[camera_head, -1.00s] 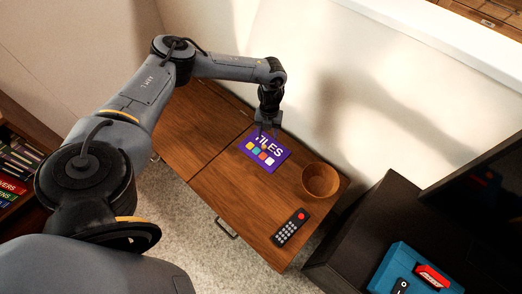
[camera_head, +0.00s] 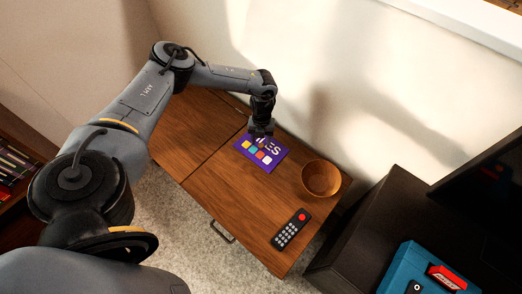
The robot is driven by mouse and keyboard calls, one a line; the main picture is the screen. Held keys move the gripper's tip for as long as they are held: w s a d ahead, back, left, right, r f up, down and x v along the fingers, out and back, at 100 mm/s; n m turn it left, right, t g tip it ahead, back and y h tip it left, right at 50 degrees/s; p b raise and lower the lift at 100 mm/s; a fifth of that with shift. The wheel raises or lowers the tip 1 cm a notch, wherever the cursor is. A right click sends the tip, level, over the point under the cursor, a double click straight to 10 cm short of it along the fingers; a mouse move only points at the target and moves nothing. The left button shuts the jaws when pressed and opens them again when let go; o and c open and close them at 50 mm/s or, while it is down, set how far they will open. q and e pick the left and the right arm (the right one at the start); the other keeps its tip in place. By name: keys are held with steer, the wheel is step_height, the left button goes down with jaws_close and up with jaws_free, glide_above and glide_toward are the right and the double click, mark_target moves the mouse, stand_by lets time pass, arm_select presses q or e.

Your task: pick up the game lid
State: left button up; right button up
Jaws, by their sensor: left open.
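The game lid (camera_head: 259,155) is a flat purple rectangle with coloured squares and white lettering. It lies on the wooden cabinet top (camera_head: 215,185), near the wall. My left gripper (camera_head: 260,137) is open and sits over the lid's upper edge, pointing down and covering part of the lettering. I cannot tell whether the fingers touch the lid. My right gripper is not in view.
A round wooden bowl (camera_head: 320,179) stands right of the lid. A black remote (camera_head: 291,229) lies near the front right edge. A dark stand (camera_head: 375,225) with a blue case (camera_head: 415,272) is at the right. The left cabinet top is clear.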

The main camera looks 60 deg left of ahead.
arm_select(q)
steer(key=shift+s+d+f, duration=0.1)
steer(key=shift+d+f, duration=0.05)
steer(key=shift+f, duration=0.65)
steer(key=shift+c, duration=1.1)
jaws_close()
steer(key=shift+r, duration=0.15)
